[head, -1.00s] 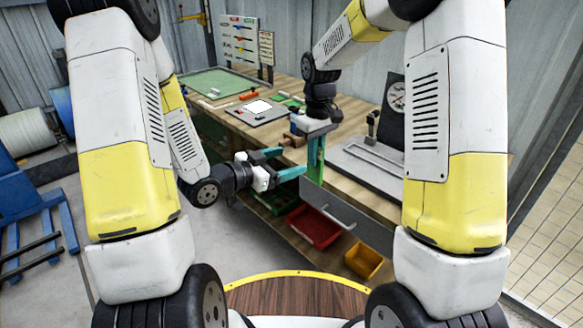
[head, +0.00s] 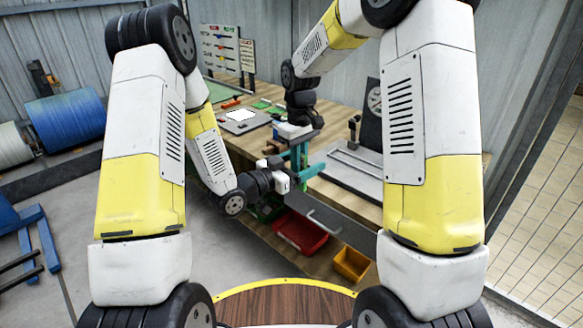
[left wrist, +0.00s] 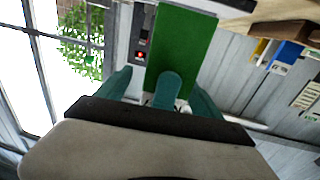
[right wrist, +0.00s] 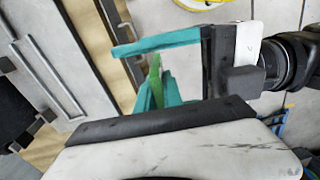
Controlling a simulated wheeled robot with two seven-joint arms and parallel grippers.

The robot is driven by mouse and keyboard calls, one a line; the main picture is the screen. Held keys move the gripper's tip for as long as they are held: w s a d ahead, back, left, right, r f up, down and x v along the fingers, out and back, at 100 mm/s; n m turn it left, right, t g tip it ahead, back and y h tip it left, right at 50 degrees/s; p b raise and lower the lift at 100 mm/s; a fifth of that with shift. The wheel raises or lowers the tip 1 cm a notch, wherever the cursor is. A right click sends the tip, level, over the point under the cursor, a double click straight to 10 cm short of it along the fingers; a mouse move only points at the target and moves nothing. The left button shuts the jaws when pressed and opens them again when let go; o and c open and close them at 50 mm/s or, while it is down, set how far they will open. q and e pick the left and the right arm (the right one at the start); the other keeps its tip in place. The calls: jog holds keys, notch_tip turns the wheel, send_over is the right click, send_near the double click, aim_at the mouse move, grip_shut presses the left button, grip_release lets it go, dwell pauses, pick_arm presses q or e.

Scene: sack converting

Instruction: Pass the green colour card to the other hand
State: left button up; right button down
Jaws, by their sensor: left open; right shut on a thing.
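The green colour card (left wrist: 190,45) stands large in the left wrist view, in front of my open left fingers (left wrist: 165,95). In the right wrist view the card (right wrist: 155,72) shows almost edge-on between the closed teal fingers of my right gripper (right wrist: 156,88). In the head view my right gripper (head: 298,152) points down over the bench's front edge. My left gripper (head: 306,172) reaches in from the left, just below and close beside it. A teal fingertip covers the card's lower part in the left wrist view. I cannot tell whether the left fingers touch the card.
The wooden bench (head: 350,196) runs behind the grippers, with a grey fixture (head: 352,165) at right and a plate with a white sheet (head: 240,116) at left. A red bin (head: 300,232) and a yellow bin (head: 352,263) sit below.

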pick_arm(q)
jog(key=shift+x, duration=0.85)
jog(key=shift+c, duration=0.3)
jog(key=c, duration=1.4)
pick_arm(e)
jog(key=c, duration=1.4)
grip_release()
pick_arm(q)
jog(key=shift+o, duration=0.2)
